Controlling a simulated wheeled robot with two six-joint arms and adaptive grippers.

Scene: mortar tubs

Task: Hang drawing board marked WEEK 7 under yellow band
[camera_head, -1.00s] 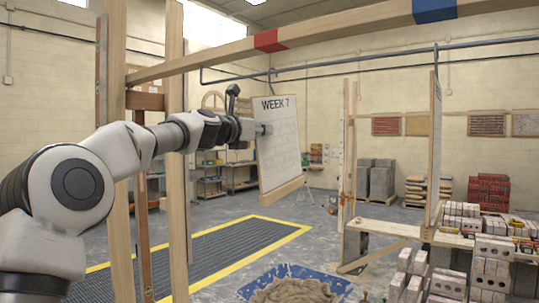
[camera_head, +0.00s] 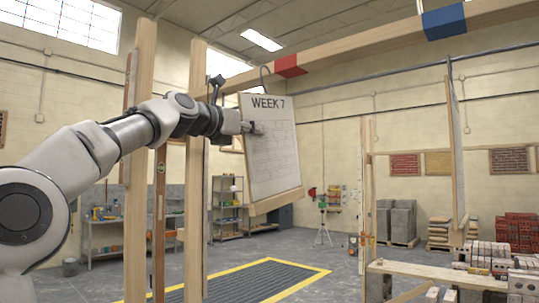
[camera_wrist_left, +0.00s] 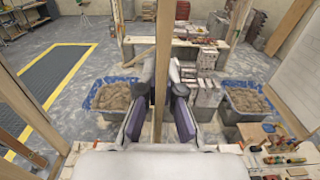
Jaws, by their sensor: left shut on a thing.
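The drawing board marked WEEK 7 (camera_head: 272,150) is a white sheet on a wooden-edged panel, slightly tilted, with a grey hook (camera_head: 264,76) at its top. My left gripper (camera_head: 256,129) is shut on the board's left edge. In the left wrist view the board shows edge-on as a wooden strip (camera_wrist_left: 164,50) between the fingers (camera_wrist_left: 160,105). The overhead beam (camera_head: 370,45) has a red band (camera_head: 291,66) and a blue band (camera_head: 444,21); no yellow band is in view. The hook is close to the red band; I cannot tell whether it touches the beam. My right gripper is not in view.
Another board (camera_head: 456,150) hangs edge-on under the blue band. Wooden posts (camera_head: 195,190) stand beside my left arm. A plank bench with bricks (camera_head: 440,272) is at lower right. Mortar tubs (camera_wrist_left: 118,105) show in the left wrist view. Space right of the held board looks open.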

